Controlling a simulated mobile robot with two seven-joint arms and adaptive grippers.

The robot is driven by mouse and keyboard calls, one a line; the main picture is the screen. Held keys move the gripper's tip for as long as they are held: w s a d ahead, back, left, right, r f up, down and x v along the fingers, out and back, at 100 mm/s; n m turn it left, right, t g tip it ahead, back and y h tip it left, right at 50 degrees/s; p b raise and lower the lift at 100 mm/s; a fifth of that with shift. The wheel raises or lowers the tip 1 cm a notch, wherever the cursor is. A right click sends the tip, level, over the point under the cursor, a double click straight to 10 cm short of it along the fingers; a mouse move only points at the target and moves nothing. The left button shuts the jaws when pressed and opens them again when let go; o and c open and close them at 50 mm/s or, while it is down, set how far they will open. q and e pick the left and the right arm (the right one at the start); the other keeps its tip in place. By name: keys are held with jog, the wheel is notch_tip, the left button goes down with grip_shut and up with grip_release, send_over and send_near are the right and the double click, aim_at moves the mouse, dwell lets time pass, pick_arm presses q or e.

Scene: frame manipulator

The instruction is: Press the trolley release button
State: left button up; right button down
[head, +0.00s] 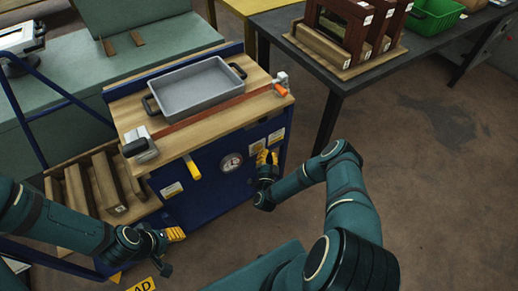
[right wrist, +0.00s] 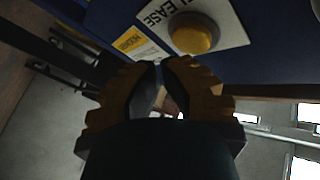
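The blue trolley (head: 213,198) stands in the middle of the head view with a wooden top. In the right wrist view, a round yellow button (right wrist: 194,34) sits on a white plate (right wrist: 226,22) with partly visible lettering ending in "EASE". My right gripper (head: 266,157) is at the trolley's front right, where it hides the button in the head view. In the right wrist view its fingertips (right wrist: 159,65) nearly meet, with nothing held, just below the button and apart from it in the picture. My left gripper (head: 174,236) is at lower left, near the trolley's lower front; its opening is unclear.
A dark table (head: 292,58) stands at upper right. Floor at right is clear.

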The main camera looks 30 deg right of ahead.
jog(key=shift+w, duration=0.15)
dwell(0.4)
jog(key=shift+w, duration=0.3)
jog(key=shift+w, duration=0.45)
dwell(0.7)
jog(key=shift+s, duration=0.2)
jog(key=shift+s+p, duration=0.4)
jog(key=shift+s, duration=0.3)
jog(key=s+p, duration=0.2)
jog(key=s, duration=0.3)
jog(key=shift+d, duration=0.2)
dwell(0.3)
